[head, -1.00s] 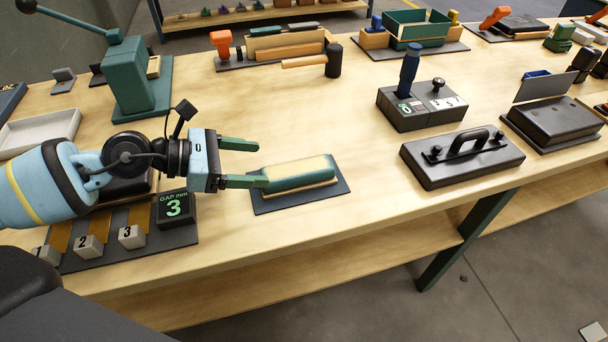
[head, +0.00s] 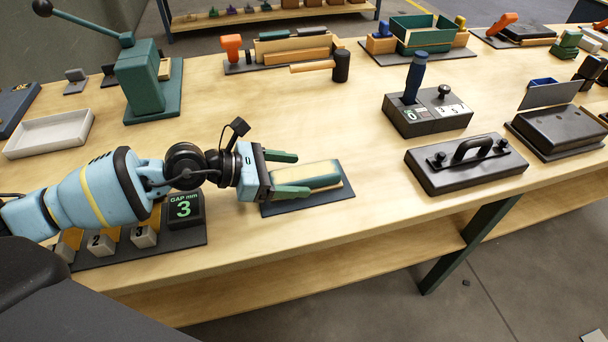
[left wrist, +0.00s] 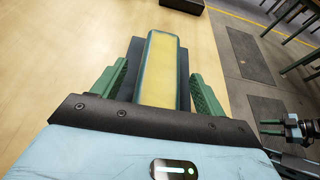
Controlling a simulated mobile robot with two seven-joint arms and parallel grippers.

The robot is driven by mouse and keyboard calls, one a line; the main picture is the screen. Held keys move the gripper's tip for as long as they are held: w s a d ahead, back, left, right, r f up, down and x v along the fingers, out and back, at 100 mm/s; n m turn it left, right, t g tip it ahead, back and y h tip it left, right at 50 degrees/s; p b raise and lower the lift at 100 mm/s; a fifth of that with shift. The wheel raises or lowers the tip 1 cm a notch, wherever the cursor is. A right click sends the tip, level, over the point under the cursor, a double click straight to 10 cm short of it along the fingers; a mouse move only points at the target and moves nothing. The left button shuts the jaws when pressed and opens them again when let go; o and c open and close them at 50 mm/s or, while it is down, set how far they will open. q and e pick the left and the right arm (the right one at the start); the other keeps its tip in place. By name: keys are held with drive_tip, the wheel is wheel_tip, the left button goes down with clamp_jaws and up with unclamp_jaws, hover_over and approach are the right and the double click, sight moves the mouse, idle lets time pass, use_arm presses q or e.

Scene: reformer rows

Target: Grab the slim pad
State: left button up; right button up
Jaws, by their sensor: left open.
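The slim pad (head: 318,175) is a long block with a pale yellow top and green sides. It lies on a dark mat (head: 338,196) near the table's front edge. My left gripper (head: 302,173) is open, with its green fingers reaching toward the pad's left end. In the left wrist view the pad (left wrist: 161,70) runs lengthwise between the two open fingers of the gripper (left wrist: 160,88), with a gap on each side. The pad's near end is hidden behind the gripper body in that view.
A black block with a handle (head: 466,165) and a control box with a blue lever (head: 428,112) stand to the right. A gap display (head: 184,209) sits under my left arm. A mallet (head: 341,67) lies behind; the wood between is clear.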

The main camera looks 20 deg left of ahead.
sight(295, 174)
use_arm(q)
drive_tip(key=shift+w+d+f, duration=0.25)
drive_tip(key=shift+d, duration=0.15)
drive_tip(key=c, duration=1.1)
drive_tip(key=shift+r, duration=0.2)
drive_tip(key=shift+r, duration=0.25)
wheel_tip(295, 174, up, 3)
drive_tip(key=shift+r+p, duration=0.1)
drive_tip(key=shift+p, duration=0.25)
drive_tip(key=s+a, duration=0.1)
drive_tip(key=s, duration=0.3)
drive_tip(key=s+a, duration=0.2)
drive_tip(key=s, duration=0.2)
drive_tip(key=s+a+b, duration=0.1)
drive_tip(key=s+a, duration=0.1)
drive_tip(key=s, duration=0.3)
drive_tip(key=shift+a+r, duration=0.2)
drive_tip(key=shift+r, duration=0.1)
drive_tip(key=shift+s+a+r+b, duration=0.1)
drive_tip(key=shift+s+a+b, duration=0.1)
drive_tip(key=shift+s, duration=0.25)
drive_tip(key=shift+s+a+r+b, duration=0.1)
drive_tip(key=shift+s+a, duration=0.05)
drive_tip(key=shift+s, duration=0.3)
